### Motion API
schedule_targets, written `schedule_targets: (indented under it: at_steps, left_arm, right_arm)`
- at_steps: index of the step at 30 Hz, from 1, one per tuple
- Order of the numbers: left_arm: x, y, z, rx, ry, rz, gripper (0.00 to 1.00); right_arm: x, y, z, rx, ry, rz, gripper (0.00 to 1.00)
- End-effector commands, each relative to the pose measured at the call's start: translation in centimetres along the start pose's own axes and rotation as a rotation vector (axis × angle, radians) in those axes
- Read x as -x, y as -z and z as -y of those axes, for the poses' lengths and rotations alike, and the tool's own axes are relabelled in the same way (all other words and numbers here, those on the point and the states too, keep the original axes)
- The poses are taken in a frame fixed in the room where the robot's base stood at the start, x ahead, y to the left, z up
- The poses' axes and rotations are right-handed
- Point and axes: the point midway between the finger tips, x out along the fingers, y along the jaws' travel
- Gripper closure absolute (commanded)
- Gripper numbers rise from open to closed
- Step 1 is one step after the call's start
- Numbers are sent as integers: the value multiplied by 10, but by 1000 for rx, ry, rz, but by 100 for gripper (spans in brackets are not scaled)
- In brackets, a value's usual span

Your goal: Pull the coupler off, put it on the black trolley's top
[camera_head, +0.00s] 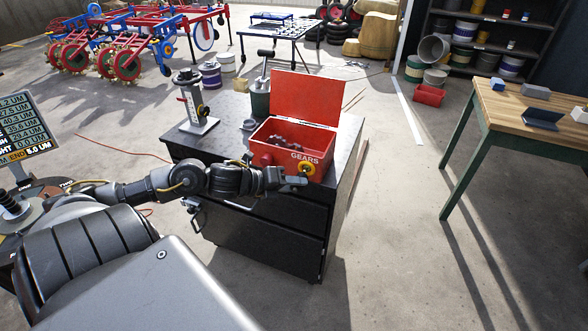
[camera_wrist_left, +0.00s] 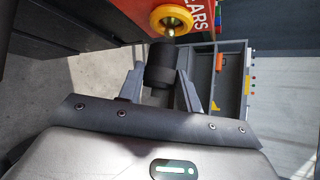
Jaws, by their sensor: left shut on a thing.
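The coupler (camera_wrist_left: 160,64) is a short black cylinder. In the left wrist view it stands between the two fingers of my left gripper (camera_wrist_left: 160,88), which is shut on it. Its far end meets a metal stem that comes out of a yellow ring (camera_wrist_left: 172,20) on the red GEARS box (camera_head: 322,137). I cannot tell how far the coupler sits on the stem. In the head view my left gripper (camera_head: 292,182) is at the box's front, by the yellow ring (camera_head: 306,168). The black trolley's top (camera_head: 226,143) is bare left of the box.
The box's red lid (camera_head: 305,97) is up. A wooden bench (camera_head: 535,110) stands at the right, with clear floor between.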

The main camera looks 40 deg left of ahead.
Motion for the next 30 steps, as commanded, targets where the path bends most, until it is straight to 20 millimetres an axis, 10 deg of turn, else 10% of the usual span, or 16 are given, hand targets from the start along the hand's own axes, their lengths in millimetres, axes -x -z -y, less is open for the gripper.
schedule_targets:
  at_steps: [30]
  left_arm:
    - [11,12,1,0,1,2,97]
  right_arm:
    - [3,1,0,0,0,-1,64]
